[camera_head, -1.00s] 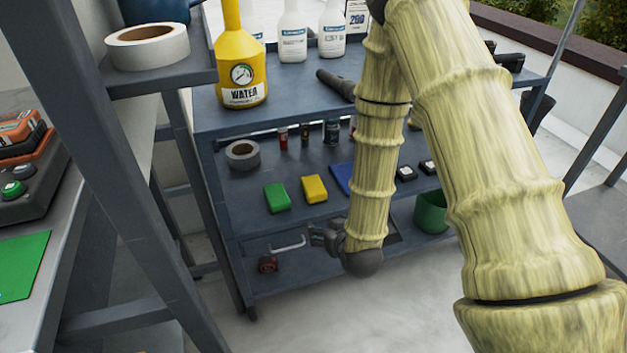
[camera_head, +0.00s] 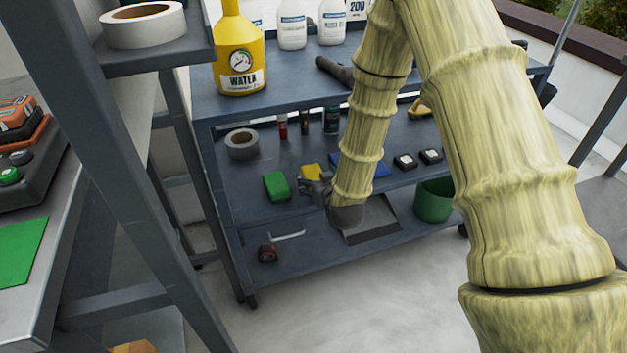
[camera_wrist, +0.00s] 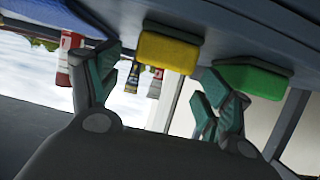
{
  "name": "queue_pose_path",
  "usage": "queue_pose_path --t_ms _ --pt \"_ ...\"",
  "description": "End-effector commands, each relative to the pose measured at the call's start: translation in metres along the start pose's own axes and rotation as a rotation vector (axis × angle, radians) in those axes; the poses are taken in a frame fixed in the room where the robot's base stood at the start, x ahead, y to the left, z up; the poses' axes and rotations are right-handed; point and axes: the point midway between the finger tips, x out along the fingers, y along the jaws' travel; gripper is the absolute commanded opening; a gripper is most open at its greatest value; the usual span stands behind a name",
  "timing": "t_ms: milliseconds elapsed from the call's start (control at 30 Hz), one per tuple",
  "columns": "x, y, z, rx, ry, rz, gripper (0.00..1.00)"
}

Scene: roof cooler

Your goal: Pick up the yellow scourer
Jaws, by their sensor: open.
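The yellow scourer (camera_head: 311,171) lies on the middle shelf of the dark trolley, partly hidden behind my gripper (camera_head: 316,188) in the head view. In the wrist view, the yellow scourer (camera_wrist: 168,52) is ahead and a little above the space between my open fingers (camera_wrist: 155,92). The picture there is turned over, with the shelf along the top. The fingers are empty and apart from the scourer. A green scourer (camera_head: 276,186) lies just left of the yellow one; in the wrist view the green scourer (camera_wrist: 254,79) is on the right, close to the right finger.
A tape roll (camera_head: 241,145), small bottles (camera_head: 331,121) and a blue item (camera_head: 375,166) share the shelf. A dustpan (camera_head: 368,228) and a red-black tape measure (camera_head: 268,253) lie on the lower shelf. A yellow water bottle (camera_head: 240,60) stands on top.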

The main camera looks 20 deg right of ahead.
Motion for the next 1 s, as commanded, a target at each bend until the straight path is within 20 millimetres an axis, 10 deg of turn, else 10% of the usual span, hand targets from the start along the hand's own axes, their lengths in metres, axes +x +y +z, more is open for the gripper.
queue_pose_path --t_ms 567,800,1000 --pt "0.034 0.000 0.002 0.000 0.000 0.000 0.79" --pt "0.034 0.000 0.002 0.000 0.000 0.000 0.35" --pt "0.034 0.000 0.002 0.000 0.000 0.000 0.33"
